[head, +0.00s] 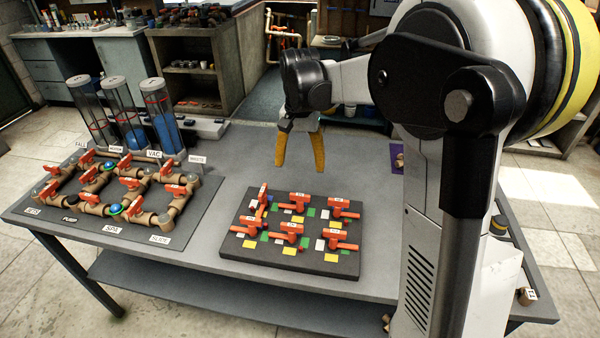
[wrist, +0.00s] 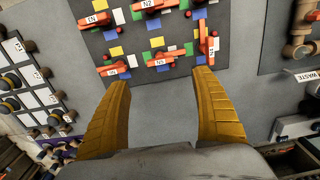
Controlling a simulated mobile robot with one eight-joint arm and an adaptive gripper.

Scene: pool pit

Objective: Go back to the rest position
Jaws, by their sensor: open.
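My gripper (head: 300,150) hangs above the table, over the free strip behind the dark board. Its two yellow fingers are apart and nothing is between them; the wrist view shows the fingers (wrist: 162,105) open too, with bare table beyond. The dark board (head: 345,262) carries several orange valve handles (head: 290,228) with small labels, among coloured squares. The board also shows in the wrist view (wrist: 190,40), beyond my fingertips. My fingers touch nothing that I can see.
A pipe panel (head: 150,230) with orange handles lies at the table's left. Clear upright tubes (head: 163,112) stand behind it. A small purple item (head: 397,158) lies near my arm. Cabinets (head: 80,62) and shelves line the back. Grey table (head: 350,180) is bare behind the board.

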